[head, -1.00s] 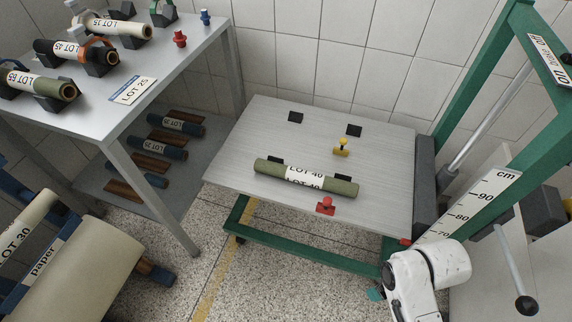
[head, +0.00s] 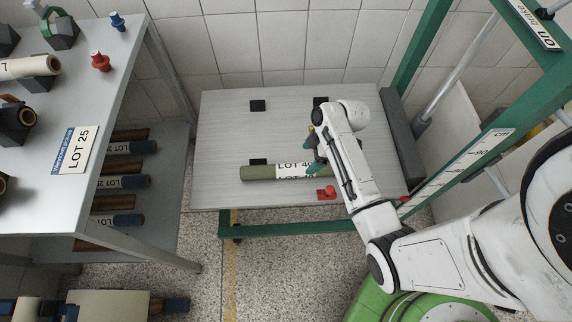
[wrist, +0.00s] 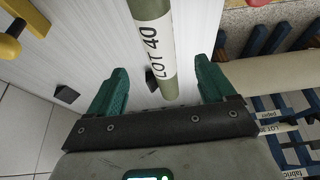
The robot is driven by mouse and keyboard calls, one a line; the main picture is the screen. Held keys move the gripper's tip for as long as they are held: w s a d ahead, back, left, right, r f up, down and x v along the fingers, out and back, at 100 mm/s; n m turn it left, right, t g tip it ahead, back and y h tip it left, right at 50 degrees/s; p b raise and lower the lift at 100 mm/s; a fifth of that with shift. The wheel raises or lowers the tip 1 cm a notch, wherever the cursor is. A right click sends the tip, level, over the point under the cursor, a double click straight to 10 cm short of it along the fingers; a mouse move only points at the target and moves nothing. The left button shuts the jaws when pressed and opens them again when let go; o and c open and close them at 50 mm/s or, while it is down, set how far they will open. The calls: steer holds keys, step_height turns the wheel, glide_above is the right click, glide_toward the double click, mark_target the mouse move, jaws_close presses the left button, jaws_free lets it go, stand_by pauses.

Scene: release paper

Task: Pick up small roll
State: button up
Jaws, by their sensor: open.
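The small roll (head: 258,172) is olive green with a white LOT 40 label and lies across the front part of the light-topped table (head: 225,120). My arm hides its right end in the head view. My gripper (head: 313,153) is over the roll near the label, with teal fingers apart. In the wrist view the roll (wrist: 152,10) points down the picture between the two open fingers of my gripper (wrist: 161,68). Its near end lies between them, and neither finger visibly touches it. I cannot tell the height gap.
A red knob piece (head: 327,193) sits at the table's front edge. A green frame (head: 455,150) with a cm scale rises at the right. A grey shelf table (head: 110,60) is left.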

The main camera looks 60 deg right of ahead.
mark_target(299, 166)
steer(key=x, duration=0.9)
steer(key=shift+w+f, duration=0.15)
steer(key=shift+w, duration=0.05)
steer(key=c, duration=1.3)
